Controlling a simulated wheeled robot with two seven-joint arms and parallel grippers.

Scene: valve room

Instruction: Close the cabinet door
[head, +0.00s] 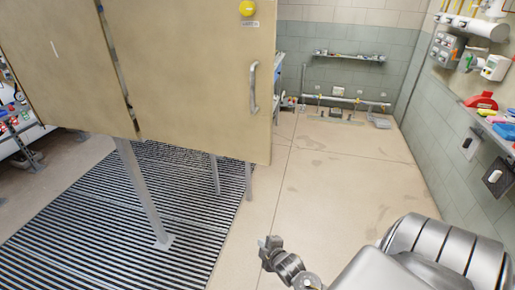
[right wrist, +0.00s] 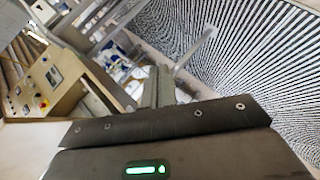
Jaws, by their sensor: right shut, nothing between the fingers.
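The cabinet door (head: 195,75) is a large tan panel at the upper middle of the head view. It has a grey bar handle (head: 253,88) near its right edge and a round yellow mark (head: 247,8) at the top. A dark gap separates it from another tan panel (head: 55,65) on the left. How far the door stands open cannot be told. My right gripper (head: 268,250) is low in the head view, below and apart from the door, shut and empty. Its shut fingers (right wrist: 158,88) also show in the right wrist view. My left gripper is out of view.
Metal legs (head: 145,195) stand below the panels on a striped floor grating (head: 95,225). The tiled floor (head: 330,170) to the right is clear. A right wall (head: 450,130) carries devices and a shelf of tools. A control box (right wrist: 42,82) shows in the right wrist view.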

